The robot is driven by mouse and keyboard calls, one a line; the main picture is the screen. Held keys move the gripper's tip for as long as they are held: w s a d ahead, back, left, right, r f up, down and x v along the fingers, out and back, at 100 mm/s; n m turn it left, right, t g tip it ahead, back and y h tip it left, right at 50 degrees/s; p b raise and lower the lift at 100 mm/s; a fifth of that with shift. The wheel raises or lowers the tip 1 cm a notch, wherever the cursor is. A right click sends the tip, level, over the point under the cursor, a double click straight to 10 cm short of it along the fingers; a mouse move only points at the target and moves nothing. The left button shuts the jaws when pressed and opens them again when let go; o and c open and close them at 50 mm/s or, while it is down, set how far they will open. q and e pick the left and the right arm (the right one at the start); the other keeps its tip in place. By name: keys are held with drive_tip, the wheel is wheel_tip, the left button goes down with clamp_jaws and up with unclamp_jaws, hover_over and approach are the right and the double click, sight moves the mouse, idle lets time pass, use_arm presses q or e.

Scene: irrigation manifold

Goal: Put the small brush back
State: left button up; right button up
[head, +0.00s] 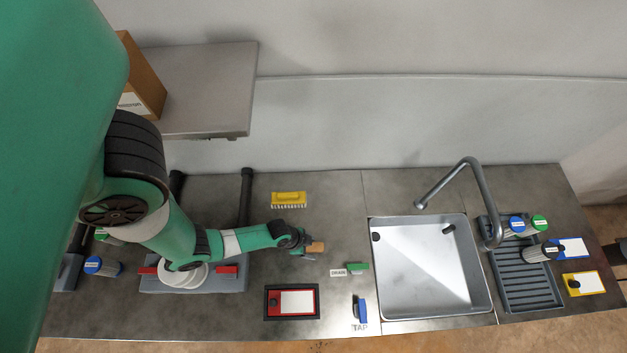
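My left gripper (304,245) is above the middle of the counter, left of the sink. A small tan-brown piece (317,246) with a greyish underside sits at its fingertips; it looks like the small brush, held between the fingers. The fingers are tiny here and partly hidden by the wrist. A yellow brush (289,198) with pale bristles lies on the counter behind the gripper, apart from it. My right gripper does not show clearly anywhere.
The sink (430,280) with its curved tap (472,180) is to the right. A dark drying rack (525,288) holds capped jars. Counter around the yellow brush is clear.

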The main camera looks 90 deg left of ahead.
use_arm(q)
drive_tip(key=shift+s+r+p, duration=0.1)
drive_tip(key=shift+r+p, duration=0.3)
drive_tip(key=shift+r, duration=0.1)
drive_tip(key=p+v, duration=0.3)
drive_tip(key=v, duration=0.8)
drive_tip(key=shift+p, duration=0.35)
drive_tip(key=shift+r, duration=0.15)
